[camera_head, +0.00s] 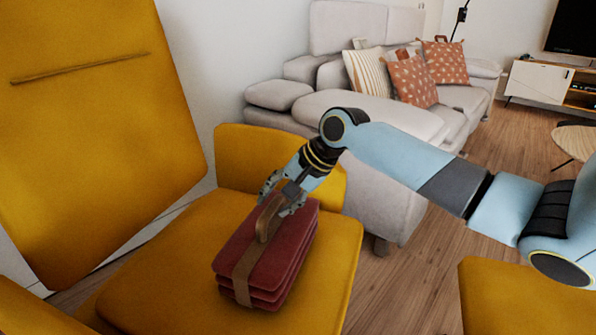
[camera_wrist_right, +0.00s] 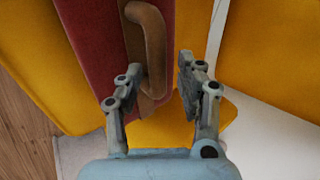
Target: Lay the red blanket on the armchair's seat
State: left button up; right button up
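The red blanket (camera_head: 268,250) is a folded stack bound by a brown strap with a raised handle (camera_head: 268,216). It appears to rest on the yellow seat (camera_head: 170,262) of the armchair, near its right front edge. My right gripper (camera_head: 283,198) is at the handle's upper end. In the right wrist view its fingers (camera_wrist_right: 157,75) are spread, with the brown handle (camera_wrist_right: 150,40) between and just beyond the tips and gaps visible beside it. The red blanket (camera_wrist_right: 92,35) shows at the left there. My left gripper is out of view.
The armchair's backrest (camera_head: 95,110) rises at left, and its far armrest (camera_head: 240,155) stands behind the blanket. Another yellow cushioned piece (camera_head: 520,300) is at lower right. A grey sofa (camera_head: 380,100) with pillows stands behind. Bare wood floor lies between.

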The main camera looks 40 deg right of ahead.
jog(key=p+v, duration=0.1)
jog(key=v, duration=0.2)
jog(key=shift+s+d+r+p, duration=0.1)
jog(key=shift+r+p, duration=0.25)
jog(key=shift+r, duration=0.05)
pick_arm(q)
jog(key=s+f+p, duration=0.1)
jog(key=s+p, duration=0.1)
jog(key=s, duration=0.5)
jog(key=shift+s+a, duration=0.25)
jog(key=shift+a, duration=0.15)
pick_arm(e)
jog(key=v, duration=0.4)
jog(key=shift+s+r, duration=0.15)
